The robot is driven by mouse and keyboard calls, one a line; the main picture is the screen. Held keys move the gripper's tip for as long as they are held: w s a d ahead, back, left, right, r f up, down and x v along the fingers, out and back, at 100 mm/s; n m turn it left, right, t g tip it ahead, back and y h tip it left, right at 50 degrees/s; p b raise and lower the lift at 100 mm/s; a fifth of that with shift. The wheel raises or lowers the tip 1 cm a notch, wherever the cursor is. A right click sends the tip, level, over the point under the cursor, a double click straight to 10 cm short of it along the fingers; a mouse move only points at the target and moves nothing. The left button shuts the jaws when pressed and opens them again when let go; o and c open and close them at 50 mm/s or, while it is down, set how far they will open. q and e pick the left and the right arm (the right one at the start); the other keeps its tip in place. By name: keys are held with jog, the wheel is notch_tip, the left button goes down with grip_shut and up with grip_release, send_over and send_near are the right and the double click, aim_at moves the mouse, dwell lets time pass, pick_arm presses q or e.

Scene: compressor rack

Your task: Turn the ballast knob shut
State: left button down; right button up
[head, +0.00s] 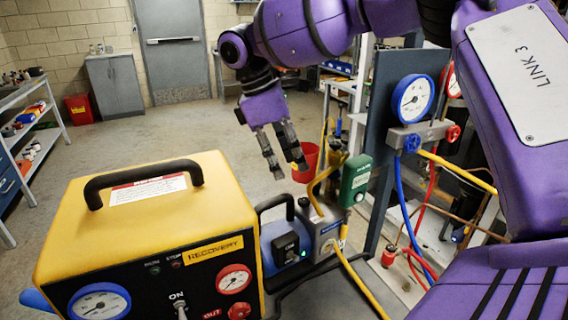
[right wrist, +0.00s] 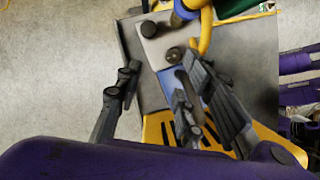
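In the right wrist view two round black knobs, one farther (right wrist: 148,29) and one nearer (right wrist: 174,55), sit on the pump's grey top. I cannot tell which is the ballast knob or how far it is turned. My right gripper (head: 288,167) is open and empty, pointing down above the pump and apart from it. It also shows in the right wrist view (right wrist: 158,68). My left gripper is out of view.
The yellow recovery machine (head: 140,225) stands close at left. A green gauge box (head: 355,181) and yellow hose (head: 322,185) are right beside the pump. The gauge panel (head: 385,130) with blue and red hoses is farther right.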

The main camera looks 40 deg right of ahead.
aim_at(304, 203)
jog(key=x, duration=0.8)
jog(key=shift+s+d+f+b, duration=0.1)
jog(key=shift+f+b, duration=0.1)
jog(key=shift+b, duration=0.2)
jog(key=shift+s+r+n+p, duration=0.1)
jog(key=shift+r+n+p, duration=0.05)
jog(key=shift+n+p, duration=0.8)
jog(key=shift+f+n+t+h+b, duration=0.3)
jog(key=shift+f+n+t+b, duration=0.1)
jog(key=shift+n, duration=0.15)
jog(key=shift+s+n, duration=0.1)
jog(key=shift+n, duration=0.7)
jog(key=shift+s, duration=0.15)
jog(key=shift+f, duration=0.1)
jog(key=shift+s, duration=0.1)
